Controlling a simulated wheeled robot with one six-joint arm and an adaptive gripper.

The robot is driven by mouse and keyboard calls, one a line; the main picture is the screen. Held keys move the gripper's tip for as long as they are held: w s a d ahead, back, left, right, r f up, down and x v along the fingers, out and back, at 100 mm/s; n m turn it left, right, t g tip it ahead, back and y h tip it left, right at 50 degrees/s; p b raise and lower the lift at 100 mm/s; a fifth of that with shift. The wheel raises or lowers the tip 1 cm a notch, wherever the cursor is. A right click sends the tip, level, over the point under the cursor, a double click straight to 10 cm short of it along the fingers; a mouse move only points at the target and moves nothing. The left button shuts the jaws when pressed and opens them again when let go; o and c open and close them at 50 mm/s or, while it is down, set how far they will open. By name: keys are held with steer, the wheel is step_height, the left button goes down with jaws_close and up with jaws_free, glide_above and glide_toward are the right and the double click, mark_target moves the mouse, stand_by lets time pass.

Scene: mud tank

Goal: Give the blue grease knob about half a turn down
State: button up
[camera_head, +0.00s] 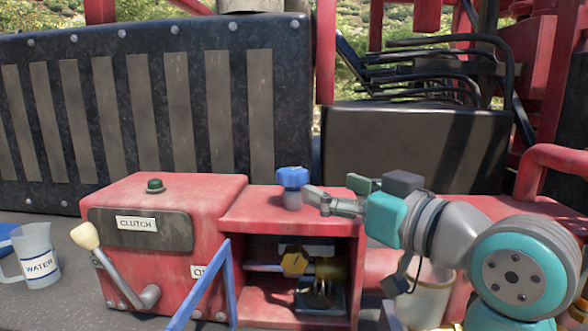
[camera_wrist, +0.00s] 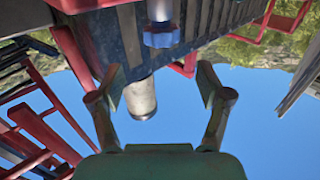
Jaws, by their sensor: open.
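The blue grease knob (camera_head: 292,178) sits on a short grey stem on top of the red open-fronted box. My gripper (camera_head: 333,190) is just right of the knob, at about its height, with its fingers pointing left towards it. The gripper is open and empty. The wrist view looks upside down; there the knob (camera_wrist: 162,37) is at the top, beyond the gap between the spread fingers of my gripper (camera_wrist: 160,82). The knob appears apart from both fingers.
The red clutch box (camera_head: 166,232) with its cream-knobbed lever (camera_head: 86,236) stands left. A yellow knob (camera_head: 294,261) is inside the open compartment below. A blue bar (camera_head: 203,284) slants in front. A water jug (camera_head: 37,256) stands far left. A dark ribbed panel (camera_head: 235,60) rises behind.

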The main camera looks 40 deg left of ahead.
mark_target(288, 177)
steer(key=x, duration=1)
steer(key=shift+a, duration=0.35)
steer(key=c, duration=1.2)
steer(key=shift+t, duration=0.5)
steer(key=m+t+h, duration=0.2)
steer(key=t, duration=0.1)
steer(key=m+t+h, duration=0.1)
steer(key=m+t, duration=0.1)
steer(key=shift+s+a+m+t+h, duration=0.1)
steer(key=shift+s+m+t+h, duration=0.05)
steer(key=shift+m+t+h, duration=0.25)
steer(key=m+t+h, duration=0.2)
steer(key=h, duration=0.1)
steer(key=m+t+h, duration=0.2)
steer(key=m+h, duration=0.1)
steer(key=h, duration=0.1)
steer(key=shift+t, duration=0.4)
steer(key=shift+m+h, duration=0.3)
steer(key=shift+m, duration=0.1)
